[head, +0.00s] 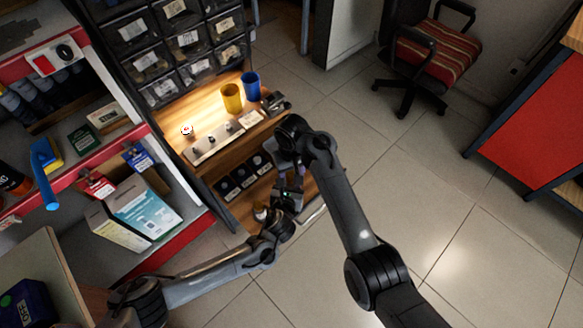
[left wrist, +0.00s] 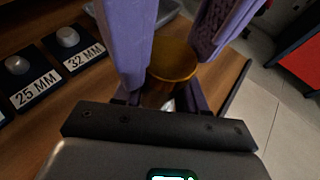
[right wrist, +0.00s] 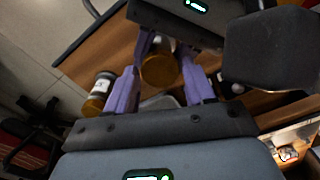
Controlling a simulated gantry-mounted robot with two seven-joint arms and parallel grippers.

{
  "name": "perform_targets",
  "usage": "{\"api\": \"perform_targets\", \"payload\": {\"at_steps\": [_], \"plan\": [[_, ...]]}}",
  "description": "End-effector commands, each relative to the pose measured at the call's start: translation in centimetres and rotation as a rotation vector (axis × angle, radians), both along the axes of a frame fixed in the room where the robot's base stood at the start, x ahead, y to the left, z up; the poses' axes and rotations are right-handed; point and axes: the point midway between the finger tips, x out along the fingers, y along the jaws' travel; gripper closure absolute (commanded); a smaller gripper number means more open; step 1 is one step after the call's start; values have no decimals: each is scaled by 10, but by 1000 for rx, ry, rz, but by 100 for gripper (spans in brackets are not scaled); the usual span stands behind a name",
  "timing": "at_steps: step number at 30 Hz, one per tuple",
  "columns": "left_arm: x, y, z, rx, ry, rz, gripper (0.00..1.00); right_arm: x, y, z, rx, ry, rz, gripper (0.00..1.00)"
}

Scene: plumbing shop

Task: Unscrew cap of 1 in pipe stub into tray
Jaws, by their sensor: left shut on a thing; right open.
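My left gripper (head: 284,204) is shut on the pipe stub, of which a silvery piece (left wrist: 164,101) shows low between its fingers. A brass-coloured cap (left wrist: 173,63) sits above it. In the right wrist view the cap (right wrist: 159,69) lies between the fingers of my right gripper (right wrist: 167,48), which is open around it; contact cannot be told. In the head view my right gripper (head: 289,180) is just above the left one. A grey tray (right wrist: 160,103) shows partly behind the fingers; its edge also shows in the left wrist view (left wrist: 168,12).
A labelled jar-like piece with a brass end (right wrist: 101,86) stands on the wooden bench. White caps sit by size cards (left wrist: 36,88). A yellow cup (head: 232,98) and blue cup (head: 251,86) stand on the upper shelf. Open floor (head: 450,230) lies to the right.

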Motion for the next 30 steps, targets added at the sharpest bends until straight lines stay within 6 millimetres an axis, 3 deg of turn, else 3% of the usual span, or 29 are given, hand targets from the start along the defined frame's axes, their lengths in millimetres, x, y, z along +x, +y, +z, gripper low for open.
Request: {"api": "perform_targets", "payload": {"at_steps": [6, 15, 18, 23, 30], "plan": [[-1, 1, -2, 4, 3, 0, 100, 0, 0, 0, 0, 0, 0, 47], [-1, 1, -2, 4, 3, 0, 100, 0, 0, 0, -1, 0, 0, 91], [-1, 1, -2, 4, 3, 0, 100, 0, 0, 0, -1, -1, 30, 92], [-1, 1, -2, 4, 3, 0, 100, 1, -1, 1, -1, -3, 229, 92], [-1, 1, -2, 4, 3, 0, 100, 1, -1, 1, -1, -3, 238, 92]]}}
